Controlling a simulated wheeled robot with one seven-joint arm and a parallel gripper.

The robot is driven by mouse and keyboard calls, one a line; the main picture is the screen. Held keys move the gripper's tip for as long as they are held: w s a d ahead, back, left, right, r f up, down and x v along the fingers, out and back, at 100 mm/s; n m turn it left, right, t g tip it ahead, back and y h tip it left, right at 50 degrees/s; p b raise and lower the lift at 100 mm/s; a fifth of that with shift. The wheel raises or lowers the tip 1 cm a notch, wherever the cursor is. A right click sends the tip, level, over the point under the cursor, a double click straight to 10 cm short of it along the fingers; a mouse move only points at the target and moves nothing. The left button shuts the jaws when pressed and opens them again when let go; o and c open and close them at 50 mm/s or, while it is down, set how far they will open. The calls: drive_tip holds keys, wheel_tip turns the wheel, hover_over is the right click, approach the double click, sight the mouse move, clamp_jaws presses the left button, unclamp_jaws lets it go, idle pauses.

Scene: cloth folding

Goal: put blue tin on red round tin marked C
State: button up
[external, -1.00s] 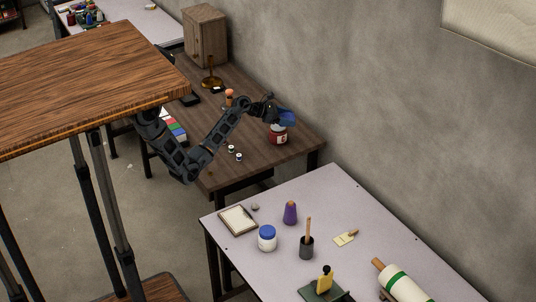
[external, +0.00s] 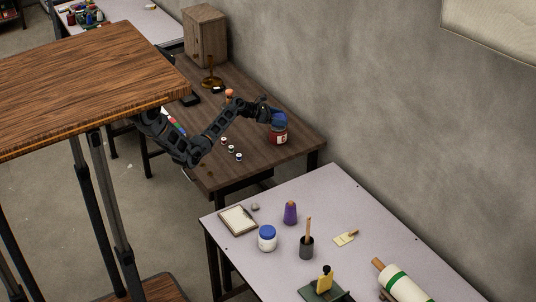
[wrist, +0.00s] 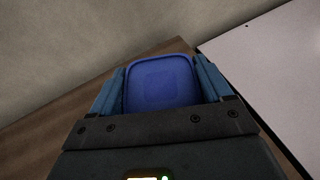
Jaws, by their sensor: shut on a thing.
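The red round tin (external: 279,136) stands on the brown wooden table near its right end, with a pale label on its side. My gripper (external: 272,117) is directly above it, shut on the blue tin (external: 281,120). In the external view the blue tin is at the red tin's top; I cannot tell whether they touch. In the wrist view the blue tin (wrist: 162,83) sits between the two blue fingers of my gripper (wrist: 162,88) and hides the red tin. The letter on the label is too small to read.
The brown table (external: 255,165) has several small pots (external: 231,149) left of the red tin and an orange-topped item (external: 229,94) behind. A wooden cabinet (external: 205,36) stands at its far end. The pale table (external: 350,205) in front holds craft items. A wall runs behind.

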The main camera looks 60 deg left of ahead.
drive_tip(key=shift+f, duration=1.1)
drive_tip(key=o, duration=1.2)
drive_tip(key=shift+f, duration=0.15)
drive_tip(key=v, duration=1.2)
drive_tip(key=shift+a, duration=0.1)
